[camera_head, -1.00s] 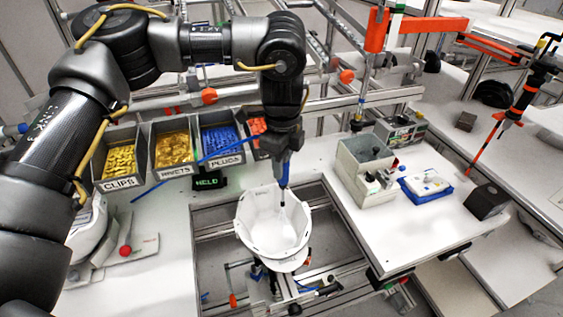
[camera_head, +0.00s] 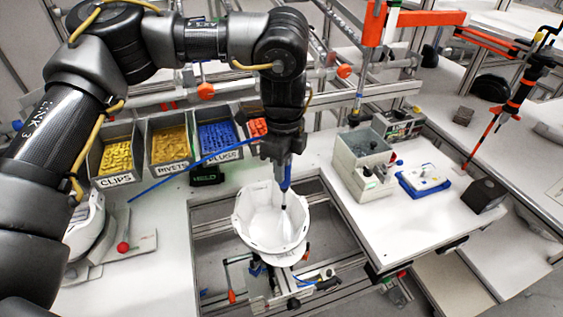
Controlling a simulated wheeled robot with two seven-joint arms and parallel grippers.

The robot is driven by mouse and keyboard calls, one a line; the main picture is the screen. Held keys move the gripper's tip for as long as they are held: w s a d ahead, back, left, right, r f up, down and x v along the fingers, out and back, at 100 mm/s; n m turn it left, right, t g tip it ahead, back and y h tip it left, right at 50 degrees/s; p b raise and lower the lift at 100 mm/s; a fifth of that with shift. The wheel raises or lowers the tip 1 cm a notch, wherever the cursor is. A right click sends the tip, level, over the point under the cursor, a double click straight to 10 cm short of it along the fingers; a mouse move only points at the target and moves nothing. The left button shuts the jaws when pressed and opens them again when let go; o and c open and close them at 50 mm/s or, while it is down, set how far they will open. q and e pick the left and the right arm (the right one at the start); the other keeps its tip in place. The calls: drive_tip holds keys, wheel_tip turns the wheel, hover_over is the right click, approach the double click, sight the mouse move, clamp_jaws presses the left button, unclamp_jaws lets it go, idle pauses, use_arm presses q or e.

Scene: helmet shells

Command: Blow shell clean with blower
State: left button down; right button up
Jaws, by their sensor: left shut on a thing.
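A white helmet shell (camera_head: 262,228) sits open side up over the frame in the cut-out of the bench, at the middle of the head view. My left gripper (camera_head: 283,160) points down above it and is shut on a blue blower (camera_head: 286,174). The blower's thin dark and pale nozzle (camera_head: 284,200) reaches down into the shell's hollow. Whether its tip touches the inner wall cannot be told. A blue hose (camera_head: 170,180) runs from the blower to the left. My right gripper is not in view.
Bins of yellow clips (camera_head: 116,158), rivets (camera_head: 170,146) and blue plugs (camera_head: 217,136) stand behind the shell. A grey box (camera_head: 362,165), a blue tray (camera_head: 425,183) and a dark block (camera_head: 483,195) stand on the right. The bench front right is clear.

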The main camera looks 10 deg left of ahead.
use_arm(q)
drive_tip(key=shift+s+d, duration=0.5)
drive_tip(key=shift+s, duration=0.2)
idle(0.3)
drive_tip(key=c, duration=1.7)
unclamp_jaws()
drive_tip(key=shift+c, duration=0.7)
wheel_tip(320, 180, up, 10)
drive_tip(key=p, duration=0.7)
drive_tip(key=shift+p, duration=0.35)
